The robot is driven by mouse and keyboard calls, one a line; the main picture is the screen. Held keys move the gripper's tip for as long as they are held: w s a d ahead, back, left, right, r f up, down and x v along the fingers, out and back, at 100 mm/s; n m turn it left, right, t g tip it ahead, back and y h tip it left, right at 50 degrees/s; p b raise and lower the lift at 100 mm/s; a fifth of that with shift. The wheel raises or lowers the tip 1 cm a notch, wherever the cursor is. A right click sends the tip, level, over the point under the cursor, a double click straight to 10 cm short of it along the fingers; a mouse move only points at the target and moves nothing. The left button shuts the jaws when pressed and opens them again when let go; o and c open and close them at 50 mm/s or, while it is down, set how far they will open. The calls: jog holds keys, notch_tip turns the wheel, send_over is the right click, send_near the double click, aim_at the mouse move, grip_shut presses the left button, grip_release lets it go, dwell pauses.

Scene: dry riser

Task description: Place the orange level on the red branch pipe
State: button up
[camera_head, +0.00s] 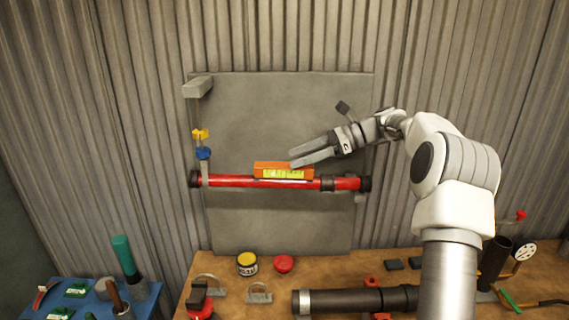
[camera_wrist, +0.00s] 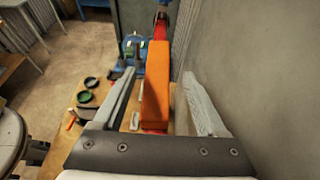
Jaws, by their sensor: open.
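The orange level (camera_head: 284,170), with a yellow-green vial strip, lies lengthwise on top of the red branch pipe (camera_head: 230,182), toward its middle. The pipe runs horizontally in front of a grey panel. My gripper (camera_head: 294,159) is open, its fingers reaching in from the right at the level's right end. In the wrist view the level (camera_wrist: 156,85) shows between the two spread fingers of my gripper (camera_wrist: 160,85), with a gap on each side. A bit of the red pipe (camera_wrist: 161,27) shows beyond the level; most of it is hidden there.
The grey panel (camera_head: 250,115) stands close behind the pipe. Yellow and blue valve handles (camera_head: 201,144) rise at the pipe's left end. Below is a wooden bench (camera_head: 235,290) with tins, clamps and a dark pipe (camera_head: 345,301). A blue table (camera_head: 75,297) holds tools at the left.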

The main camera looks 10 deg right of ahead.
jog(key=v, duration=0.6)
jog(key=shift+d+r, duration=0.15)
jog(key=shift+d, duration=0.15)
jog(key=s+a+r+n+g+h, duration=0.1)
jog(key=s+a+r+n+h, duration=0.1)
jog(key=s+a+n+h, duration=0.8)
jog(key=s+f+n+t+h, duration=0.1)
jog(key=s+f+n, duration=0.3)
jog(key=s, duration=0.9)
jog(key=s+f+n+t+h, duration=0.2)
jog(key=s+n, duration=0.4)
jog(key=s, duration=0.7)
notch_tip(320, 180, down, 2)
jog(key=shift+s+a+f+t+b, duration=0.2)
jog(key=shift+a+t+b, duration=0.15)
jog(key=shift+a+t, duration=0.15)
jog(key=shift+w, duration=0.1)
